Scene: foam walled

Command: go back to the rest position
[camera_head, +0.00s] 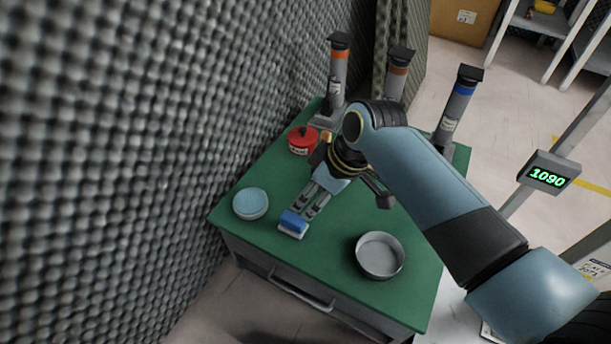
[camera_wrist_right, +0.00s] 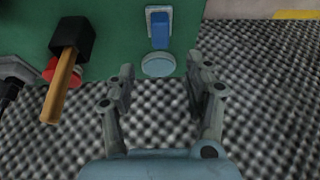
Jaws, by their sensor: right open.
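My right arm comes in from the right in the head view. Its gripper (camera_head: 311,203) hangs over the green-topped cabinet (camera_head: 334,243), and its fingers appear just behind a blue block in a pale holder (camera_head: 293,222). In the right wrist view the gripper (camera_wrist_right: 160,72) is open, with its fingers apart and nothing held between them. The blue block (camera_wrist_right: 160,32) and a light-blue disc (camera_wrist_right: 158,66) show beyond the fingertips. My left gripper is not in view.
A light-blue round lid (camera_head: 250,203), a grey round pan (camera_head: 380,256) and a red pot (camera_head: 302,140) stand on the green top. Several grey dispensers (camera_head: 459,107) stand at the back. A wooden-handled mallet (camera_wrist_right: 63,82) shows in the wrist view. Foam wall (camera_head: 120,150) borders the left.

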